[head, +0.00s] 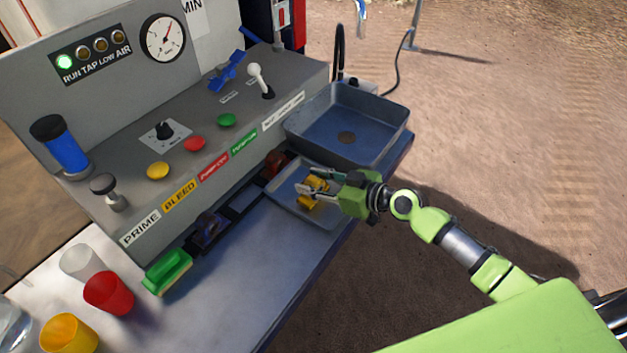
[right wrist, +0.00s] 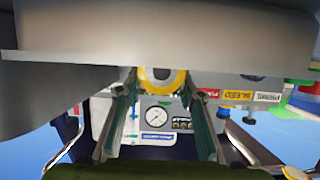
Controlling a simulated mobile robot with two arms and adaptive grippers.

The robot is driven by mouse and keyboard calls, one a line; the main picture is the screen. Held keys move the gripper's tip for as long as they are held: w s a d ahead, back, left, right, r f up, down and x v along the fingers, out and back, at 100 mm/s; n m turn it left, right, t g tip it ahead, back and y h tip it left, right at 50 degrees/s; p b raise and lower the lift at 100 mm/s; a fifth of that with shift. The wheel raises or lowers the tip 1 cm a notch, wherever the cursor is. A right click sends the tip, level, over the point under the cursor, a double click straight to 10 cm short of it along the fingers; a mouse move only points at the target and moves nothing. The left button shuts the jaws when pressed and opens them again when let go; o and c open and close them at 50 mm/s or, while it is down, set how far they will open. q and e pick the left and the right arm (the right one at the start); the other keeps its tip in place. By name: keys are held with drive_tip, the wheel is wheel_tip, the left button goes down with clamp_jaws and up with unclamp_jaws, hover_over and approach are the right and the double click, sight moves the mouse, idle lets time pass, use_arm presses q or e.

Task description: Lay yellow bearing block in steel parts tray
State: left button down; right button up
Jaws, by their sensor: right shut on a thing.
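The yellow bearing block (head: 308,202) is between the fingers of my right gripper (head: 308,184). In the right wrist view the block (right wrist: 178,80) shows as a yellow ring with a grey centre, between the two fingertips (right wrist: 162,95). My right gripper is shut on it. In the head view the block overlaps the shallow grey steel parts tray (head: 283,207) on the bench. I cannot tell whether it touches the tray floor. The fingers hide part of the block. My left gripper is not in view.
A deep sink basin (head: 350,106) stands just behind the tray. The control panel (head: 200,150) with buttons and labels rises at the left. A green brush (head: 167,271), a red cup (head: 108,293) and a yellow cup (head: 69,334) stand nearer. Open ground lies to the right.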

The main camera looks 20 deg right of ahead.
drive_tip(key=shift+f, duration=0.1)
drive_tip(key=o, duration=1.5)
drive_tip(key=shift+s+d, duration=0.25)
drive_tip(key=shift+s, duration=0.05)
drive_tip(key=b+v, duration=0.3)
drive_tip(key=v, duration=0.6)
drive_tip(key=shift+s+d, duration=0.1)
drive_tip(key=shift+s, duration=0.05)
drive_tip(key=shift+s+d+r+b, duration=0.3)
drive_tip(key=shift+s+d+r, duration=0.2)
drive_tip(key=shift+s+r, duration=0.2)
